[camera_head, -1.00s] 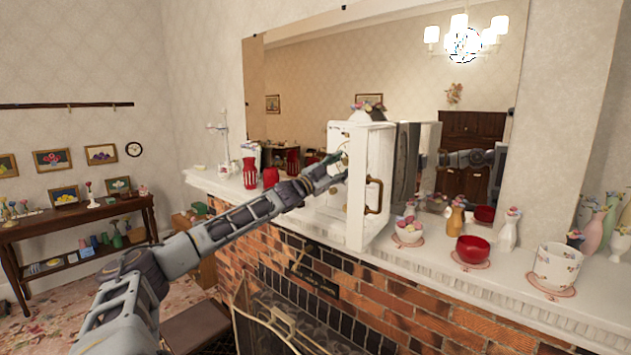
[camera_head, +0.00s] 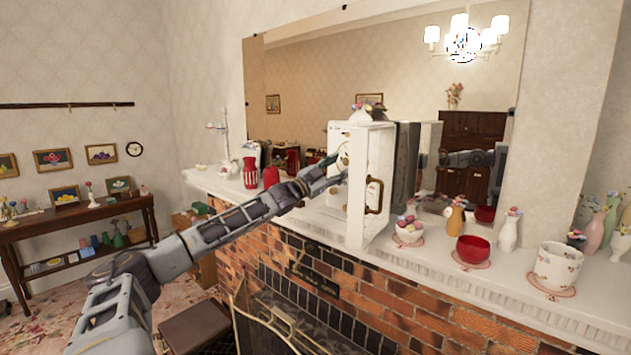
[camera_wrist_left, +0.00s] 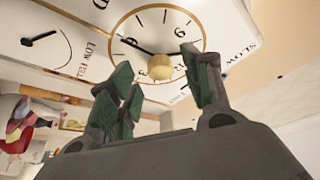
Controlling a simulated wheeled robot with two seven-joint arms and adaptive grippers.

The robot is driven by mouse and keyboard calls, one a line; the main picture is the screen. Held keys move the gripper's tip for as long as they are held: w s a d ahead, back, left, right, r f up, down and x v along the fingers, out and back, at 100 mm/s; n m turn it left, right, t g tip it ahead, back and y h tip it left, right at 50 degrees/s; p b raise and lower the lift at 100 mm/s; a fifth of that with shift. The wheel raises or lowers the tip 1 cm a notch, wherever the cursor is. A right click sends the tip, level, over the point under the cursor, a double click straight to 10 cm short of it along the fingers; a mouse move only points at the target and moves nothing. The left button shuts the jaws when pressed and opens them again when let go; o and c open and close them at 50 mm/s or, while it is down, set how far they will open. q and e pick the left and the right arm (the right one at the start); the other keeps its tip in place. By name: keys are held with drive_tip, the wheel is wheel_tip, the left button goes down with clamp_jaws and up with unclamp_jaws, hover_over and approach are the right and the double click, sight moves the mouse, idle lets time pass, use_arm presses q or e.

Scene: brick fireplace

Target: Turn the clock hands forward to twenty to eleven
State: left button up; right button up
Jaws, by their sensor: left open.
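The clock is a white box (camera_head: 371,160) with a brass handle on its side, standing on the mantel; its face is turned left and seen edge-on. In the left wrist view its gold-ringed dial (camera_wrist_left: 125,30) fills the upper middle, with a dark hand (camera_wrist_left: 138,46) pointing to the upper left. A round gold knob (camera_wrist_left: 160,67) stands out near the dial's centre. My left gripper (camera_head: 335,170) is in front of the face. In the wrist view its green-padded fingers (camera_wrist_left: 158,82) are spread on both sides of the knob, apart from it. My right gripper is not in view.
A red bowl (camera_head: 473,249), a bowl of eggs (camera_head: 408,231) and a white pot (camera_head: 558,266) stand right of the clock on the mantel. Red striped vases (camera_head: 250,173) stand to its left. A large mirror (camera_head: 330,80) is behind. A small dial with a dark pointer (camera_wrist_left: 42,38) sits beside the main dial.

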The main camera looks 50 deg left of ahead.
use_arm(q)
drive_tip(key=shift+v, duration=0.8)
drive_tip(key=shift+v, duration=0.9)
drive_tip(key=shift+v, duration=3)
drive_tip(key=shift+r, duration=0.1)
